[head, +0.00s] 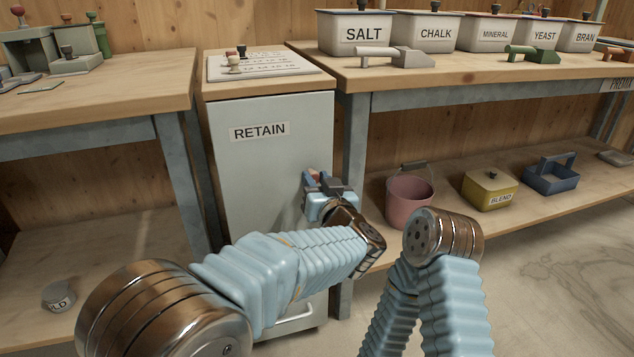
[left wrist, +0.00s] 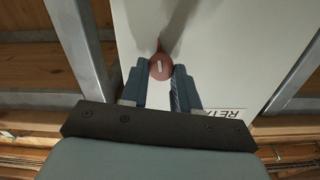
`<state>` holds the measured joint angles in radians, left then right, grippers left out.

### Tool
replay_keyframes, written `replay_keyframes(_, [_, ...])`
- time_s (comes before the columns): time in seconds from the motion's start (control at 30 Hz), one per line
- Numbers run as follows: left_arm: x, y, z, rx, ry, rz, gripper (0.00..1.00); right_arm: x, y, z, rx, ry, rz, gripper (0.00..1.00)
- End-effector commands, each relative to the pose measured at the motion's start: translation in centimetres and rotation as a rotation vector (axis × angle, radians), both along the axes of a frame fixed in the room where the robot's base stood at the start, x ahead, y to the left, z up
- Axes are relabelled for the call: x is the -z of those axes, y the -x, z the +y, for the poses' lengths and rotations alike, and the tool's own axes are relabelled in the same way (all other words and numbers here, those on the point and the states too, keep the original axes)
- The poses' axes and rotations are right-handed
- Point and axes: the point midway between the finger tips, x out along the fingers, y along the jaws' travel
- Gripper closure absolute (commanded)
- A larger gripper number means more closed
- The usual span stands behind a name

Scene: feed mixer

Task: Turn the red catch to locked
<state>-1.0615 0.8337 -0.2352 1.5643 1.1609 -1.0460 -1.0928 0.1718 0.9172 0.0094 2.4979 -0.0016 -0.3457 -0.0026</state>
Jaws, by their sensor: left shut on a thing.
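The red catch (left wrist: 159,66) is a round red knob with a short white mark, on the front of the pale grey RETAIN cabinet (head: 262,170). My left gripper (head: 322,182) is at the cabinet's right side, shut on the catch. In the left wrist view the two fingers of my left gripper (left wrist: 160,76) lie on either side of the knob. The white mark runs nearly up and down there. In the head view my gripper hides most of the catch, with only a bit of red showing. No locked marking can be read. My right gripper is not in view.
A bench (head: 420,75) with labelled bins, such as SALT (head: 364,36), stands right of the cabinet. A pink bucket (head: 410,200), a yellow BLEND box (head: 489,190) and a blue caddy (head: 551,175) sit on its lower shelf. A pale board (head: 262,64) lies on the cabinet.

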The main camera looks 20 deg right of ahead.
Motion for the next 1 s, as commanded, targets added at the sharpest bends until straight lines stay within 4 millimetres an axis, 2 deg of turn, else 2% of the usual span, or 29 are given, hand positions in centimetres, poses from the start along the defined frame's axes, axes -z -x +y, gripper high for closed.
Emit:
replay_keyframes(0.47, [0.2, 0.0, 0.2, 0.0, 0.439, -0.015, 1.0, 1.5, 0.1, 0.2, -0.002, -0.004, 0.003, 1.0])
replay_keyframes(1.0, [0.4, 0.0, 0.4, 0.0, 0.951, -0.033, 1.0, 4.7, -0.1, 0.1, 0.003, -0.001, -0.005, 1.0])
